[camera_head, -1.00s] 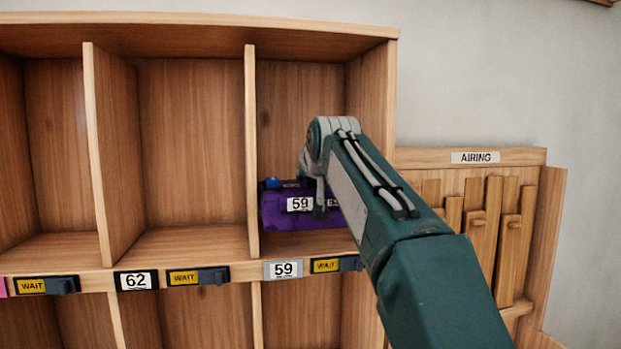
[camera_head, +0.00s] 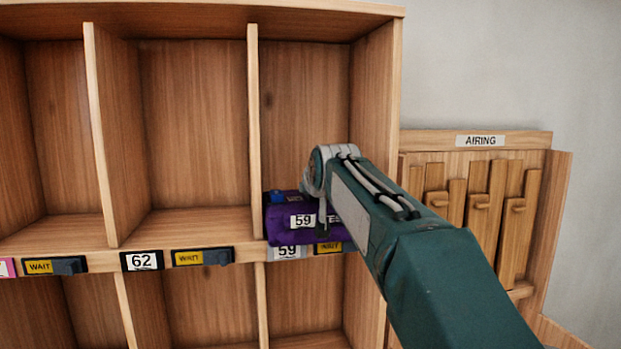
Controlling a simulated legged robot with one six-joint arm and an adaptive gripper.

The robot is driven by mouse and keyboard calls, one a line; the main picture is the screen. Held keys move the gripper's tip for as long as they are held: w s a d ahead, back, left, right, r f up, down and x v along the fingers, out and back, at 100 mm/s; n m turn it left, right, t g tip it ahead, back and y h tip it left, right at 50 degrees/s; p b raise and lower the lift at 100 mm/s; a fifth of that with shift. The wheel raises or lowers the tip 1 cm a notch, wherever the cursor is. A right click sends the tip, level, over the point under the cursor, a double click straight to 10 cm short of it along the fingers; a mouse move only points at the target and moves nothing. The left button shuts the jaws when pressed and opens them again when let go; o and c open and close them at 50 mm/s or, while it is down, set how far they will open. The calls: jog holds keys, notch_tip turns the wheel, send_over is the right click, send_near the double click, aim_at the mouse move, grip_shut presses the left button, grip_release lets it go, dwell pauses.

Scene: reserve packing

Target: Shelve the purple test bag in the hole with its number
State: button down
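The purple test bag (camera_head: 288,235) carries a white label reading 59 and part of a word. It is at the front of the hole above the 59 plate (camera_head: 288,252) and overlaps the top of that plate in the picture. My gripper (camera_head: 318,218) is at the bag, mostly hidden behind my arm's end. One grey finger hangs in front of the bag's label. I cannot see the other finger, nor whether the gripper grips the bag. A blue part (camera_head: 283,197) shows on top of the bag.
The wooden shelf has a divider (camera_head: 254,130) left of the bag and a side wall (camera_head: 378,100) at right. The hole marked 62 (camera_head: 142,261) is empty. Yellow WAIT sliders (camera_head: 203,257) line the shelf edge. An AIRING rack (camera_head: 480,141) with wooden slats stands at right.

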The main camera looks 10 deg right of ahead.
jog(key=shift+r, duration=0.1)
jog(key=c, duration=0.5)
grip_release()
jog(key=shift+f, duration=0.2)
jog(key=v, duration=1.2)
